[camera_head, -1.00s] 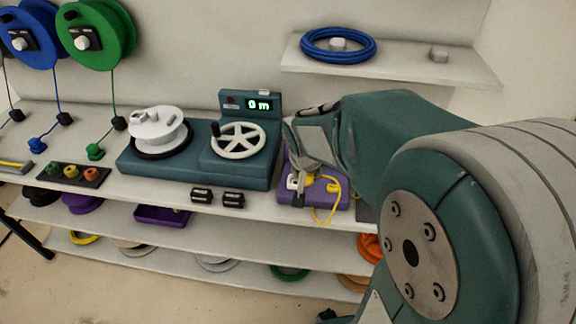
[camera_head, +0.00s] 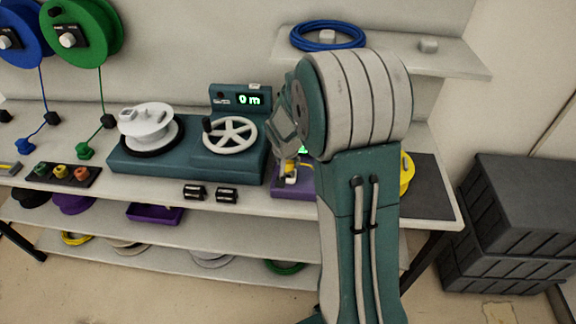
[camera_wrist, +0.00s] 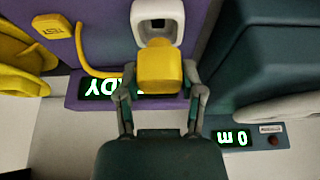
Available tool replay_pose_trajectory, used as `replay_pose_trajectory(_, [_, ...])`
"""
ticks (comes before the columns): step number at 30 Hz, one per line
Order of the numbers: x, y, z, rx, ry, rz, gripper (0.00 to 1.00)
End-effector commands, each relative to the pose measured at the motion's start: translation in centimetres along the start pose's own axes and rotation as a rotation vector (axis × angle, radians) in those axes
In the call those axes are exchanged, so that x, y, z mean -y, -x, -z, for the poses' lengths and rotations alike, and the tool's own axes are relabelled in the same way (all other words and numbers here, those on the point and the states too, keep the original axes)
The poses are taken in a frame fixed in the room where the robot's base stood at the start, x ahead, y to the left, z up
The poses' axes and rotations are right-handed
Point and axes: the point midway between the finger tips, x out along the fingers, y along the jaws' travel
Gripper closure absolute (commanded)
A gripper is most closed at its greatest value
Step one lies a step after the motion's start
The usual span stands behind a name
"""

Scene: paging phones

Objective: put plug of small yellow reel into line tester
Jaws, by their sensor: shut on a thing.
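My gripper (camera_wrist: 160,78) is shut on the yellow plug (camera_wrist: 158,62), with one finger on each side of it. The plug is at the mouth of the white socket (camera_wrist: 157,10) on the purple line tester (camera_wrist: 200,38); its front end overlaps the opening, and I cannot tell how deep it sits. A yellow cable (camera_wrist: 84,52) curves beside the plug. The tester's lit display (camera_wrist: 98,87) is partly hidden. The yellow reel (camera_wrist: 20,60) is at the left; in the head view it (camera_head: 406,174) shows behind my arm. The purple tester (camera_head: 288,194) is partly covered there.
A yellow TEST block (camera_wrist: 52,27) is near the reel. The teal winding machine (camera_head: 175,165), with a crank wheel and 0 m display (camera_head: 247,99), stands left of the tester. A dark mat (camera_head: 432,185) lies right. Black crates (camera_head: 515,220) stand beyond the bench.

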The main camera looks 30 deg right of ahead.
Motion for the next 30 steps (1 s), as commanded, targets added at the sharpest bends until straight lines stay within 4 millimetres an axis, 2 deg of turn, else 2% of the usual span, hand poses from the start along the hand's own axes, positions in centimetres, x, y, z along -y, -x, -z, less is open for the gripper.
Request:
replay_pose_trajectory(3, [0.0, -1.6, -0.7, 0.003, 0.000, 0.000, 0.98])
replay_pose_trajectory(16, [0.0, -2.1, -1.0, 0.001, -0.001, 0.000, 0.98])
replay_pose_trajectory(17, [0.0, -2.1, -1.0, 0.001, -0.001, 0.000, 0.45])
replay_pose_trajectory(18, [0.0, -2.1, -0.9, 0.000, -0.001, 0.000, 0.28])
replay_pose_trajectory(19, [0.0, -2.1, -0.9, 0.000, -0.001, 0.000, 0.15])
replay_pose_trajectory(30, [0.0, -2.1, -0.9, 0.000, -0.001, 0.000, 0.15])
